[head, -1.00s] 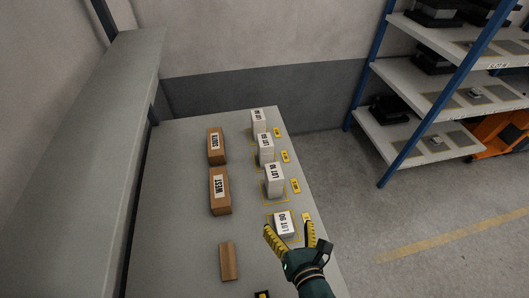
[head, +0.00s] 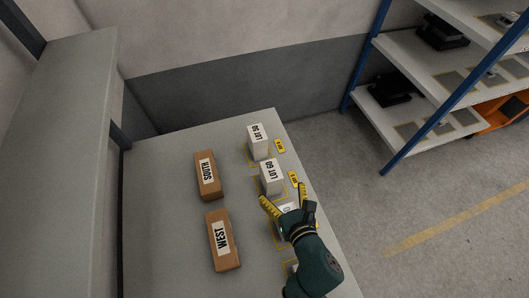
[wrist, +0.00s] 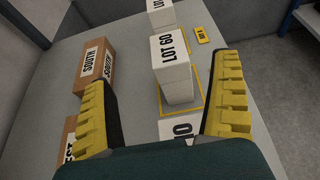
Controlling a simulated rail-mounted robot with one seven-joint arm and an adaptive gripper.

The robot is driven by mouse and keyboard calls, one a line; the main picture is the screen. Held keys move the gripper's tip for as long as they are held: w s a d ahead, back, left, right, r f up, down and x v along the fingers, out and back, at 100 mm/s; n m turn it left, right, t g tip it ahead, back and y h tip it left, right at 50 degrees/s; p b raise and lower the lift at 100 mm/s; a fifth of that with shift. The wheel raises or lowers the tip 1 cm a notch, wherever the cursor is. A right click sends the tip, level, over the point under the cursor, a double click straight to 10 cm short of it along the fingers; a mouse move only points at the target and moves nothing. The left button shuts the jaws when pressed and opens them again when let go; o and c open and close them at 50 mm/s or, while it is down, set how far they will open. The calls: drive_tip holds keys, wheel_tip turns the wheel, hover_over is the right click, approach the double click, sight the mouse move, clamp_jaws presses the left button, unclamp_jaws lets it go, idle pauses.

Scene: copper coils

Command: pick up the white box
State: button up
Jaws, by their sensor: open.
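Several white boxes stand in a row along the right side of the table. The farthest, "LOT 50" (head: 257,143), and "LOT 60" (head: 271,178) are clear of my gripper (head: 281,196). My gripper is open and empty over the row, just on the near side of "LOT 60". A nearer white box (head: 286,212) is mostly hidden beneath it. In the wrist view, the "LOT 60" box (wrist: 177,85) appears upright beyond and between the spread fingers (wrist: 162,75). The top of the nearer box (wrist: 185,130) shows below it. Neither finger visibly touches a box.
Brown boxes "SOUTH" (head: 207,176) and "WEST" (head: 222,240) stand left of the row on the grey table (head: 165,215). Yellow tags (head: 280,146) lie along the table's right edge. Blue-framed shelving (head: 385,130) stands at the back right.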

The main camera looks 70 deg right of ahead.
sight(271, 167)
drive_tip(key=x, duration=0.6)
drive_tip(key=b+x, duration=0.1)
drive_tip(key=x, duration=0.2)
drive_tip(key=shift+d+f, duration=0.15)
drive_tip(key=shift+f, duration=0.2)
drive_tip(key=x, duration=0.1)
drive_tip(key=b+x, duration=0.1)
drive_tip(key=x, duration=0.3)
drive_tip(key=shift+s+d+f, duration=0.15)
drive_tip(key=shift+s+f, duration=0.2)
drive_tip(key=shift+s, duration=0.1)
drive_tip(key=shift+w+d, duration=0.25)
drive_tip(key=c, duration=1.4)
